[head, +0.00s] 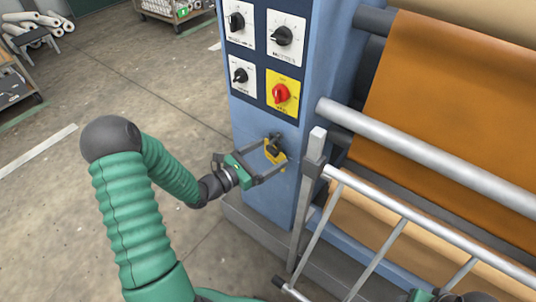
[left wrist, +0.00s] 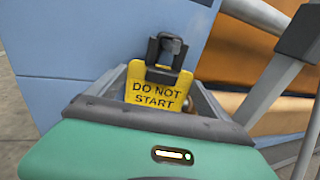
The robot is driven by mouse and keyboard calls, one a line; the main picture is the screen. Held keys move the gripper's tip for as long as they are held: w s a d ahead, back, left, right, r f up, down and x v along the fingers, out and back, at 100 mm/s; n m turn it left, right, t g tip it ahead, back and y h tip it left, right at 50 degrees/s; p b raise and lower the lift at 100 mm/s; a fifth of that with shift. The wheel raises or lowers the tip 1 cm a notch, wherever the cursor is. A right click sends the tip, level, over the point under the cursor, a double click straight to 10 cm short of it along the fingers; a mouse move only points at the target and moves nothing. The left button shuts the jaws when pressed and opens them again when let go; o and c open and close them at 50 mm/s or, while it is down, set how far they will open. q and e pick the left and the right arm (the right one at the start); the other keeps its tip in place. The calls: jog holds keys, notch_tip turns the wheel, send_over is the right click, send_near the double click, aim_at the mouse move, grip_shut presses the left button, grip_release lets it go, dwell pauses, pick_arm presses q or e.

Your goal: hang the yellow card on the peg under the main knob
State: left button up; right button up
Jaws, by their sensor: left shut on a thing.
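The yellow card (left wrist: 157,93) reads "DO NOT START" and faces me upright in the left wrist view. A dark clip-like part (left wrist: 166,52) is at its top. My left gripper (head: 272,162) is shut on the card (head: 276,157), close to the blue cabinet front below the control panel. The main knob (head: 281,93) is red on a yellow plate, above the card. I cannot clearly make out the peg or tell whether the card is on it; the dark part and gripper crowd that spot. Part of my right arm (head: 421,295) shows at the bottom edge; its jaw state is unclear.
Several black knobs (head: 283,36) share the panel. A grey post and rail (head: 313,165) stand just right of the left gripper. Rollers with orange sheet (head: 430,80) fill the right. Open concrete floor (head: 60,190) lies left; carts stand farther back.

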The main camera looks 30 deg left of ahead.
pick_arm(q)
jog(key=o, duration=1.1)
